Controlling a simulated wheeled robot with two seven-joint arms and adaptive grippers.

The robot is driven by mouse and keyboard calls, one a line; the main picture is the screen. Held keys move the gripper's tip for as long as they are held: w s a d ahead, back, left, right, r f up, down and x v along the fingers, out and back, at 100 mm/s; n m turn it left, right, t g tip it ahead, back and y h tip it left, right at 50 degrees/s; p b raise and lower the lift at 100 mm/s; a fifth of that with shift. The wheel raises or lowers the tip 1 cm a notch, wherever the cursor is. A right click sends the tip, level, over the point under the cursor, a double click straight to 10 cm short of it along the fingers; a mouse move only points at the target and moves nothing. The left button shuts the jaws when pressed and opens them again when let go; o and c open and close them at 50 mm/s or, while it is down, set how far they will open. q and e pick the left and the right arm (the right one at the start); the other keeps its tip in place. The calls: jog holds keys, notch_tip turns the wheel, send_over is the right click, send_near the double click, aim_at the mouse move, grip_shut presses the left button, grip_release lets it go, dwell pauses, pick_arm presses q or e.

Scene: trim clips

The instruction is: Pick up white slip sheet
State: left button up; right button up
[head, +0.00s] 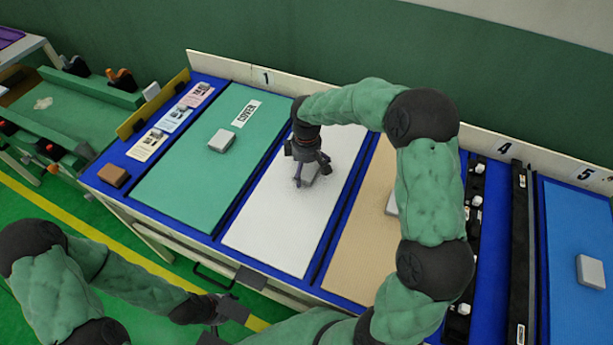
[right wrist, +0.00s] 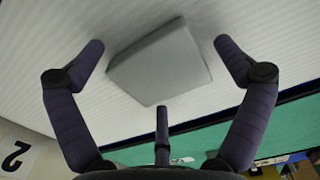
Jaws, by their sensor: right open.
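The white slip sheet (head: 270,231) lies flat on the blue table, between a green sheet and a tan sheet. A light grey block (head: 309,174) sits on it, partly hidden by my right gripper in the head view. My right gripper (head: 311,178) is over the middle of the white sheet, pointing down. In the right wrist view its open fingers (right wrist: 152,52) stand either side of the grey block (right wrist: 160,65), with gaps showing. My left gripper (head: 231,309) is low in front of the table's near edge, apart from the sheet; its opening is unclear.
The green sheet (head: 185,180) carries a grey block (head: 222,140) and a COVER label. The tan sheet (head: 362,245) is partly hidden by my right arm. Dark rails (head: 519,245) and a blue sheet (head: 572,235) lie to the right. A brown block (head: 112,175) sits at the left.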

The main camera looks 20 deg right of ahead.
jog(key=c, duration=1.4)
jog(key=shift+r, duration=0.1)
